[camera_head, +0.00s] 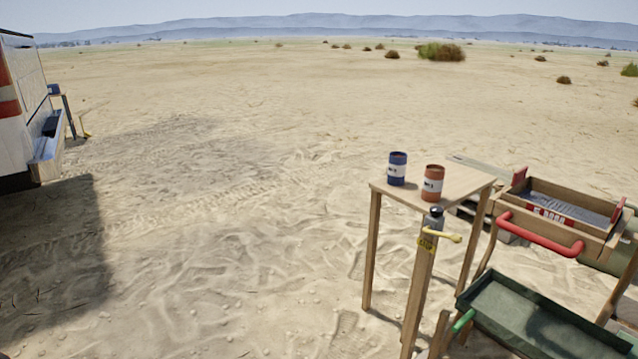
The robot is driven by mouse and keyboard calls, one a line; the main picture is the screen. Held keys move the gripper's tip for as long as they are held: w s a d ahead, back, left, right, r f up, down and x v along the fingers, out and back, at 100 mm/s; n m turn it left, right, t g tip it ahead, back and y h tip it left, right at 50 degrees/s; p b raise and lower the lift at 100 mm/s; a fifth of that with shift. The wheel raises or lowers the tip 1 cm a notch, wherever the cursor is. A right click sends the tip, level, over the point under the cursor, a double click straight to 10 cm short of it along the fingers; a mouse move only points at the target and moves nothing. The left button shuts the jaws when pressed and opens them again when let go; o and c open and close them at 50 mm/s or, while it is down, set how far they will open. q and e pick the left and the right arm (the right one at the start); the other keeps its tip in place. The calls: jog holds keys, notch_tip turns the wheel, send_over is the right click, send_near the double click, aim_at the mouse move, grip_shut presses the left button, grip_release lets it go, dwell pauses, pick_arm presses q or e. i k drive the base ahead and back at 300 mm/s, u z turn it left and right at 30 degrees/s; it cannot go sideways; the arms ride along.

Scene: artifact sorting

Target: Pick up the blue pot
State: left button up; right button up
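A dark blue pot (397,170) with a white label band stands upright on the left part of a small wooden table (458,182). An orange-red pot (432,184) with a similar label stands just to its right, a little nearer to me. Neither of my grippers shows in the head view. Nothing is seen touching the blue pot.
A wooden post with a grey top and yellow handle (443,235) stands at the table's front. To the right are a wooden tray with a red handle (541,236) and a green bin (535,320). A vehicle (22,105) stands far left. Open sand lies left of the table.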

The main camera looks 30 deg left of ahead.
aim_at(397, 161)
jog(key=u, duration=0.35)
jog(key=k, duration=0.65)
jog(key=u, duration=1.6)
jog(key=i, duration=1.4)
jog(key=z, duration=1.1)
jog(key=i, duration=0.9)
jog(key=z, duration=1.05)
